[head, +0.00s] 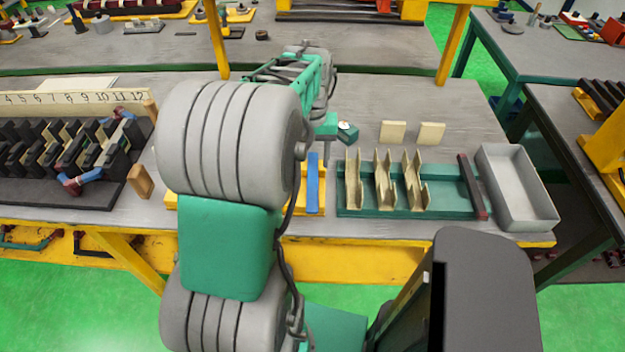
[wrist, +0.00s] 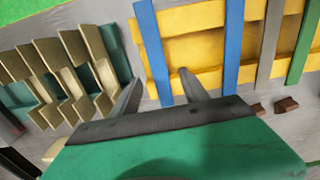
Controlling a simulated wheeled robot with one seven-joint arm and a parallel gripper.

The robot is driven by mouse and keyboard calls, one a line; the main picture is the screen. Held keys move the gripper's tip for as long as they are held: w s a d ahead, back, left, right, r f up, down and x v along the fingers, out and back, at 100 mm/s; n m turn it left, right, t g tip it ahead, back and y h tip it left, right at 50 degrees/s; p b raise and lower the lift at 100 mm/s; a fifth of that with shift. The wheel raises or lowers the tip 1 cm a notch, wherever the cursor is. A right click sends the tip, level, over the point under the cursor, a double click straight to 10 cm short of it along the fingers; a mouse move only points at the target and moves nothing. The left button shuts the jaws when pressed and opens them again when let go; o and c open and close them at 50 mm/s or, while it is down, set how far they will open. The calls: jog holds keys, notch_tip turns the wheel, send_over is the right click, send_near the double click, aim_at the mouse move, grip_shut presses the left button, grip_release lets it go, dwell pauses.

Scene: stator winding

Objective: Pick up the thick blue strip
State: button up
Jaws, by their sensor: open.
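A yellow tray (wrist: 195,57) holds several upright-lying strips side by side in the wrist view. I cannot tell for sure which is the thick one. The left-end blue strip also shows in the head view (head: 312,185); my arm hides the others there. My gripper (wrist: 160,76) is open and empty. In the wrist view its fingers appear on either side of the left-end blue strip, apart from it; the height gap is unclear.
A green fixture (head: 440,204) with cream channels (head: 383,185) stands right of the tray, then a grey bin (head: 520,190). A black slotted stator (head: 60,150) is at left. Two cream blocks (head: 393,131) lie behind the fixture.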

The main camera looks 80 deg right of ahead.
aim_at(312, 176)
notch_tip(312, 176, down, 5)
jog(key=shift+s+r+p, duration=0.1)
jog(key=shift+s+p, duration=0.05)
jog(key=shift+p, duration=0.35)
grip_shut()
dwell(0.4)
